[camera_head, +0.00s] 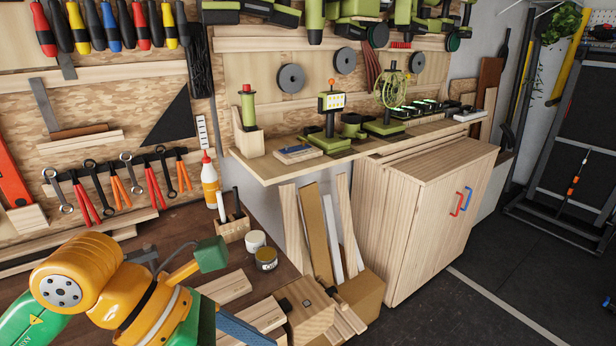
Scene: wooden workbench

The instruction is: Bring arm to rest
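My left arm (95,280), orange and green, comes in at the bottom left over the dark bench top. I cannot tell how far the fingers stand apart. I see nothing held between them. My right arm and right gripper are not in view.
A glue bottle (209,180), tool holder (233,226), two small jars (266,258), wooden blocks (305,306) and a blue item (240,326) stand near my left arm. A tool-hung wall (95,130) rises behind. A cabinet (415,220) stands right; open floor (520,270) lies beyond.

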